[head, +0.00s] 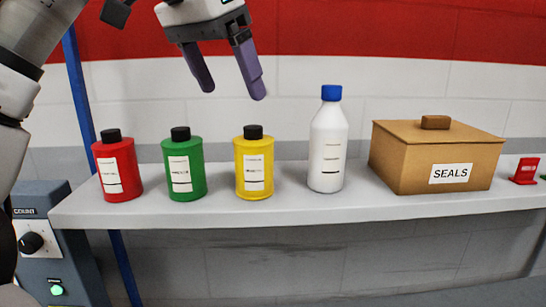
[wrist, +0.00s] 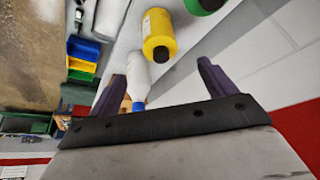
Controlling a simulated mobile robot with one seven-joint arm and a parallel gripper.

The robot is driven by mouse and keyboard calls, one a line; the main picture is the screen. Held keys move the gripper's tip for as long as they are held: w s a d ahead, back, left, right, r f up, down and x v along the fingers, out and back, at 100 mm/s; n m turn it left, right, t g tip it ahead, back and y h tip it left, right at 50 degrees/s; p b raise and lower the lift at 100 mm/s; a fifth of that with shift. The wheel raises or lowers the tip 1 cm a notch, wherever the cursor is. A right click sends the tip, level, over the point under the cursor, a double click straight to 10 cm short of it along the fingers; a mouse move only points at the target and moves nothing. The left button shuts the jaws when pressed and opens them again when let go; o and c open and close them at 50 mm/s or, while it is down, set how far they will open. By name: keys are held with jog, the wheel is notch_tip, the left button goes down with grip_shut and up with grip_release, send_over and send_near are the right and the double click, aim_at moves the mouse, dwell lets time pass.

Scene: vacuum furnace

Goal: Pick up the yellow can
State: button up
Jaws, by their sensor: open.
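The yellow can (head: 254,165) stands upright on the grey shelf, with a black cap and a white label. In the head view it is between the green can (head: 184,168) and the white bottle with a blue cap (head: 328,142). The yellow can also shows in the wrist view (wrist: 159,28), beyond the fingers and in the upper middle. My gripper (head: 230,85) is open and empty, with purple fingers. It hangs above the shelf, over the green and yellow cans in the picture, and touches neither. Both fingers show in the wrist view (wrist: 158,85).
A red can (head: 117,170) stands at the shelf's left end. A brown box labelled SEALS (head: 400,155) stands right of the bottle, with a small red item (head: 525,172) beyond it. The shelf (head: 300,205) has a bare front strip. A control box (head: 55,240) is below left.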

aim_at(251, 140)
jog(key=x, duration=1.3)
jog(key=shift+w+d+f, duration=0.1)
jog(key=shift+d+f, duration=0.05)
jog(key=shift+f, duration=0.1)
jog(key=shift+c, duration=0.2)
jog(key=c, duration=1.2)
